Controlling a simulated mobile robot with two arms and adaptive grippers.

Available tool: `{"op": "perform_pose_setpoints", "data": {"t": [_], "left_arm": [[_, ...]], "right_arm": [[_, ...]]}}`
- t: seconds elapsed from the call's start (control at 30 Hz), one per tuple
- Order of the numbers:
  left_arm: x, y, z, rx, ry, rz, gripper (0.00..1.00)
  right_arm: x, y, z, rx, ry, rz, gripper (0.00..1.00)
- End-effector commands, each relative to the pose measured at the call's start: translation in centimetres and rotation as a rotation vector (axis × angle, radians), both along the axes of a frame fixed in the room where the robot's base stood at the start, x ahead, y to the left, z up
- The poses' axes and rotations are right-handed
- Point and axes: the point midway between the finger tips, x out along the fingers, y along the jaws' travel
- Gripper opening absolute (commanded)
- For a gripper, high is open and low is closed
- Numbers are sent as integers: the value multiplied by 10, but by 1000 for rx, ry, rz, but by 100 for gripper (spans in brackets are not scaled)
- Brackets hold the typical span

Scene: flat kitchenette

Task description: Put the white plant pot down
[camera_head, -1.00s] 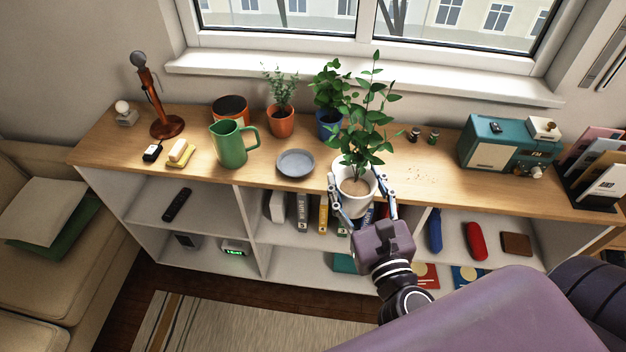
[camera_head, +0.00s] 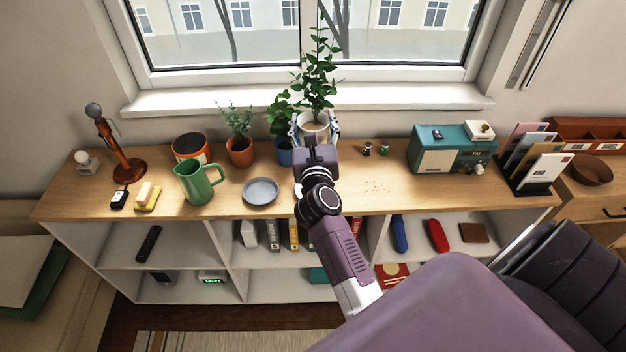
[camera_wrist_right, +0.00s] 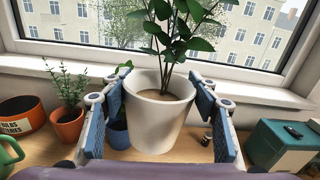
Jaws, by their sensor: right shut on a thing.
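The pot is upright in front of the window, over the back part of the wooden shelf top (camera_head: 345,195). In the right wrist view the pot fills the middle between the blue finger pads. My left gripper is not in view.
A blue pot (camera_head: 284,155) stands close left of the white pot, with a terracotta pot (camera_head: 240,155) beyond. A grey dish (camera_head: 261,191) lies in front. The white sill (camera_head: 400,100) is bare.

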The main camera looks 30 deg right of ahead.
Motion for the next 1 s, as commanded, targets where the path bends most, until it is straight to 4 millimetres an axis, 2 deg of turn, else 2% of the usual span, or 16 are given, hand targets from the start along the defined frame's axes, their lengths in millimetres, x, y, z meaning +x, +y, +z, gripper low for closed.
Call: {"op": "perform_pose_setpoints", "data": {"t": [0.03,0.1,0.4,0.5,0.67,0.9,1.0], "left_arm": [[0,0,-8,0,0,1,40],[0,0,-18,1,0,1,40],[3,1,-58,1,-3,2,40],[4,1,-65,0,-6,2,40],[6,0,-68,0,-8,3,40],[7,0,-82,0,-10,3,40],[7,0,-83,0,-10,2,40]], "right_arm": [[0,1,-18,2,5,2,19],[0,1,-39,0,5,1,19],[0,1,-115,-3,2,4,19],[0,0,-131,-4,1,4,19],[0,1,-141,-1,0,3,19],[0,0,-175,-5,2,4,19],[0,1,-182,-3,0,3,19]]}}
